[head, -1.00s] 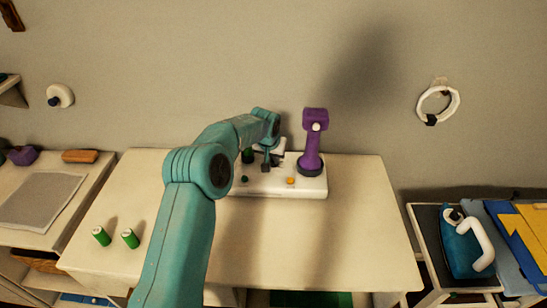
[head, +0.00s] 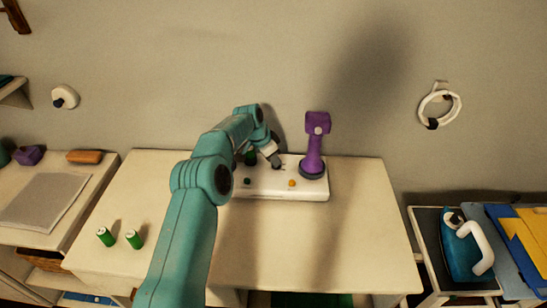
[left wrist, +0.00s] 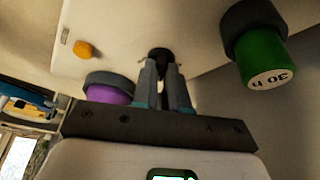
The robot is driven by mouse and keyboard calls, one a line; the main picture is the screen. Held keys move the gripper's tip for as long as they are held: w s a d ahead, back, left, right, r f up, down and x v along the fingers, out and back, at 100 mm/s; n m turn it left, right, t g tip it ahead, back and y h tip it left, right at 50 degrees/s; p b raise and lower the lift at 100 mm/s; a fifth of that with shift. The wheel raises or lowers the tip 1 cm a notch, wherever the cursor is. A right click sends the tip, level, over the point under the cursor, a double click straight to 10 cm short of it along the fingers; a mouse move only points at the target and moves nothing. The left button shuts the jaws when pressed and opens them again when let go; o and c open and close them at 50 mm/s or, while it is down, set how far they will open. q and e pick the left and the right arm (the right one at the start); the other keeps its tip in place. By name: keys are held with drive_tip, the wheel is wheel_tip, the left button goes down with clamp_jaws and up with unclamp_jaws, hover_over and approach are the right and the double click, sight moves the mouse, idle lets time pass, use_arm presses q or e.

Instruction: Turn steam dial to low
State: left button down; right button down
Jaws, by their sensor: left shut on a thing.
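A white panel box (head: 256,188) lies on the table against the wall, with small controls on top. My left gripper (head: 275,161) is over its middle. In the left wrist view, the fingers of my left gripper (left wrist: 163,72) are closed around a small dark knob (left wrist: 160,53) on the white panel (left wrist: 120,25). I cannot read any dial marking, and the fingers hide part of the knob. My right gripper is in neither view.
A purple upright device (head: 313,150) stands at the panel's right end. A green cylinder (left wrist: 262,55) is beside my gripper. Two green cylinders (head: 134,239) stand at the table's left; its right is clear.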

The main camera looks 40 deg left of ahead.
use_arm(q)
drive_tip(key=shift+m, duration=0.3)
drive_tip(key=c, duration=1.2)
unclamp_jaws()
drive_tip(key=shift+w, duration=0.1)
drive_tip(key=shift+o, duration=0.2)
drive_tip(key=b+v, duration=0.1)
drive_tip(key=v, duration=1.5)
drive_tip(key=shift+r, duration=0.2)
drive_tip(key=shift+w+a, duration=0.1)
drive_tip(key=shift+a, duration=0.05)
drive_tip(key=shift+f, duration=0.1)
